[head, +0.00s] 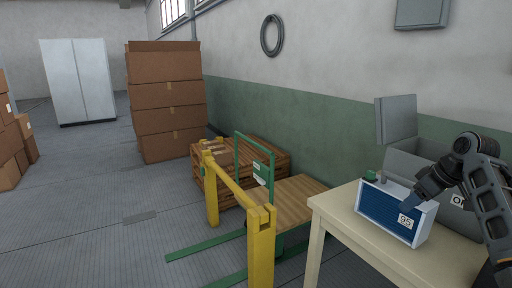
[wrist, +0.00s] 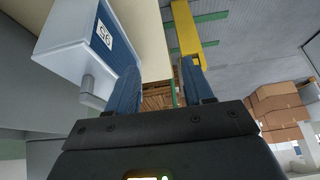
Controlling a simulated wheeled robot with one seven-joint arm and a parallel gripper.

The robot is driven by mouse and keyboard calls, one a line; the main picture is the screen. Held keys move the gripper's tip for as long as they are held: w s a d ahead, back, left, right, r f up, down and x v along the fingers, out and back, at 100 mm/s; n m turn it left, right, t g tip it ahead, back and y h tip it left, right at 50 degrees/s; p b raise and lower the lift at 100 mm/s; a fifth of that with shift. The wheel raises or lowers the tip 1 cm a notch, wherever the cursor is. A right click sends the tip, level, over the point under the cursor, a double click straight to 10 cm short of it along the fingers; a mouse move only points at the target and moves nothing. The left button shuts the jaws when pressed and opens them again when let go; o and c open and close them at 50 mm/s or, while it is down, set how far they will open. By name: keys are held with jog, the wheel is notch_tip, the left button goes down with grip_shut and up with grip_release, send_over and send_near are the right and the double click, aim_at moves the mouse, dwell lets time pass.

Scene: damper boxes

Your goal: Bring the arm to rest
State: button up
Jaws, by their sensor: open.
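My arm reaches in from the right edge of the head view. My gripper (head: 412,203) is beside the right end of a blue-fronted box (head: 385,212) marked 95, which stands on a cream table (head: 345,222). In the wrist view the two blue fingers of my gripper (wrist: 158,85) are apart, with nothing between them. The same box (wrist: 85,45) is left of the fingers there, close to the left one. I cannot tell whether they touch.
A yellow rail (head: 240,195), a green pallet truck (head: 255,165) and a wooden crate (head: 275,157) are left of the table. Stacked cartons (head: 165,100) and a white cabinet (head: 78,80) stand farther back.

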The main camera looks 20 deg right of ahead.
jog(key=w+a+f+m+t, duration=0.1)
jog(key=w+a+f+t, duration=0.1)
jog(key=a+f, duration=0.65)
jog(key=w+a+f+m+t, duration=0.1)
jog(key=a+f, duration=0.5)
jog(key=a, duration=0.6)
jog(key=s+a+f+m+t, duration=0.1)
jog(key=s+a+f, duration=0.2)
jog(key=s+a, duration=0.3)
jog(key=s+a+f+t, duration=0.1)
jog(key=s+a+f, duration=0.2)
jog(key=a, duration=0.6)
jog(key=s+a+r+t+h, duration=0.15)
jog(key=s+a, duration=0.25)
jog(key=s, duration=0.5)
jog(key=s+a+r+t+h, duration=0.1)
jog(key=s+a+r, duration=0.25)
jog(key=s, duration=0.55)
jog(key=s+r+n+t+y, duration=0.2)
jog(key=s+r, duration=1)
jog(key=shift+s+a+r, duration=0.2)
jog(key=shift+s+a, duration=0.2)
